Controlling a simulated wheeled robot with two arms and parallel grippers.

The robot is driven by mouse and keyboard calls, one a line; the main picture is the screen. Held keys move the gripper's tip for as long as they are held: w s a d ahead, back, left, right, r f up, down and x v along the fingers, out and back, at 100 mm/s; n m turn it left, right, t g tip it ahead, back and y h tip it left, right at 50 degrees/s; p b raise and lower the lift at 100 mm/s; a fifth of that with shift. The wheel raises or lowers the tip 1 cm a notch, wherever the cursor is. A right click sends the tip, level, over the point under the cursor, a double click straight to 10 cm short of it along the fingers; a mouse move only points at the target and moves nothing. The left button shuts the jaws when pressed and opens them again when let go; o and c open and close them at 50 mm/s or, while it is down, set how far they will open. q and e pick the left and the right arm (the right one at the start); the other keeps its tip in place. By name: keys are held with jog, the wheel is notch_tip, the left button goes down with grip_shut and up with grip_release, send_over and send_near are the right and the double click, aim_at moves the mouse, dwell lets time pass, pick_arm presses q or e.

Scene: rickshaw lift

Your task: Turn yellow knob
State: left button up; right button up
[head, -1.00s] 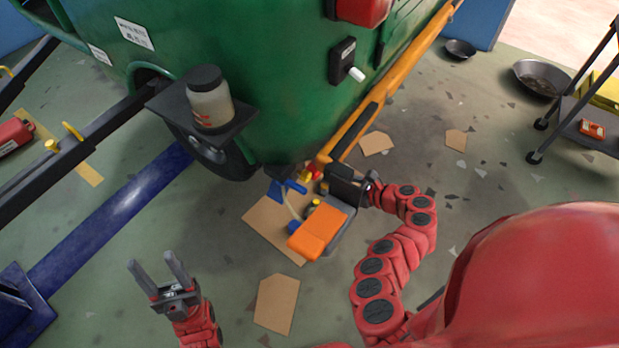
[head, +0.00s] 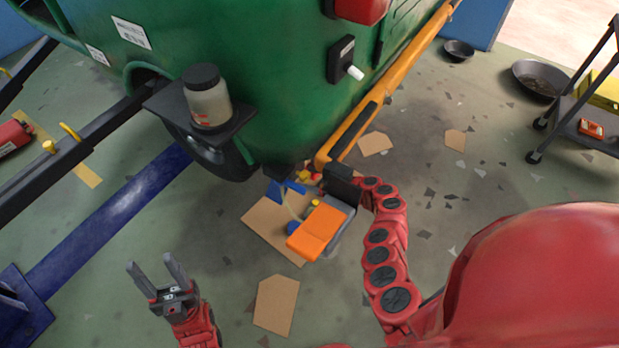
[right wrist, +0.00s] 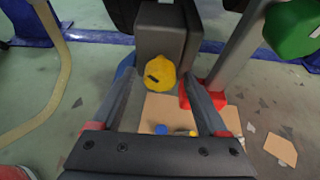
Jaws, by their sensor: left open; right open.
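The yellow knob (right wrist: 160,73) shows in the right wrist view, rounded with a small dark mark, on the front of a dark grey block (right wrist: 160,30). My right gripper (right wrist: 159,80) is open, with one finger on each side of the knob in the picture; I cannot tell if they touch it. In the head view my right arm reaches to a dark block beside the orange-topped box (head: 317,232), and the fingers there are hard to make out. I cannot pick out the knob for sure in the head view. My left gripper (head: 152,270) is open and empty at the lower left.
The green rickshaw body (head: 275,95) stands above, with a jar (head: 207,102) on a black bracket and an orange bar (head: 400,75) on its right side. Cardboard pieces (head: 276,304) lie on the floor. A cart (head: 590,110) stands at the right.

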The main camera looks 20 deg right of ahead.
grip_shut()
